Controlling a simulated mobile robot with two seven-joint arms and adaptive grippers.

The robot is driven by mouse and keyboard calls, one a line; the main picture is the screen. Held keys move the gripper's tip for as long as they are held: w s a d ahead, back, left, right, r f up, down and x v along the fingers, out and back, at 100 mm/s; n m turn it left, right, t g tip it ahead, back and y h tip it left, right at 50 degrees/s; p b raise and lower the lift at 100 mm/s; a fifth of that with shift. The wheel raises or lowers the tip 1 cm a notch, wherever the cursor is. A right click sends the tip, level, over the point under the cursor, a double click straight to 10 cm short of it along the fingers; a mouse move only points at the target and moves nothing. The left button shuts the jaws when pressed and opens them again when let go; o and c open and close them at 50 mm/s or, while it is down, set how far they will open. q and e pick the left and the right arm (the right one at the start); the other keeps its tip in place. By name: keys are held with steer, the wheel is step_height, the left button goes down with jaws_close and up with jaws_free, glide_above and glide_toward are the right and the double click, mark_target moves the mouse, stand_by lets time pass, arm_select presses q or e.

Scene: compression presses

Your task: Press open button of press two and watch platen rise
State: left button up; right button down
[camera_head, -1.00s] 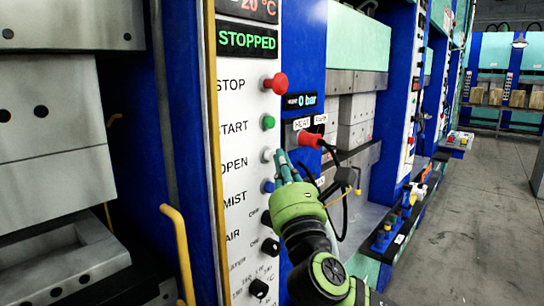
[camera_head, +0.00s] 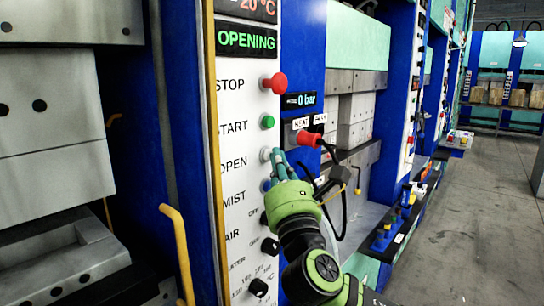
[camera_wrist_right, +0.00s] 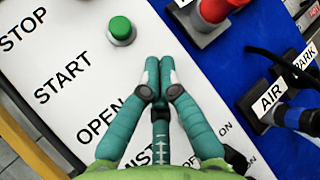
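The control panel (camera_head: 236,130) has a display (camera_head: 246,41) reading OPENING. Its pale round button (camera_head: 265,154) beside the OPEN label (camera_head: 233,163) is partly covered by my right gripper (camera_head: 279,155). The teal fingertips are at this button and seem to touch it. In the right wrist view the fingers of my right gripper (camera_wrist_right: 159,78) are together with nothing between them, and hide the button. The press with steel blocks (camera_head: 50,105) and its upper steel plate (camera_head: 70,22) stand left of the panel. My left gripper is not in view.
A red STOP button (camera_head: 276,83) and green START button (camera_head: 268,121) lie above the fingertips. A red-handled plug (camera_head: 309,139) with black cables is close on the right. A yellow handle (camera_head: 178,250) stands at the lower left. The floor (camera_head: 475,220) at right is clear.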

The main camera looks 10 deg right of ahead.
steer(key=shift+d, duration=0.1)
stand_by(0.4)
steer(key=shift+s+d, duration=0.45)
steer(key=shift+s, duration=0.2)
steer(key=shift+p, duration=0.3)
steer(key=s+d, duration=0.1)
steer(key=s, duration=0.1)
steer(key=s+d, duration=0.2)
steer(key=shift+p, duration=0.35)
steer(key=shift+f, duration=0.1)
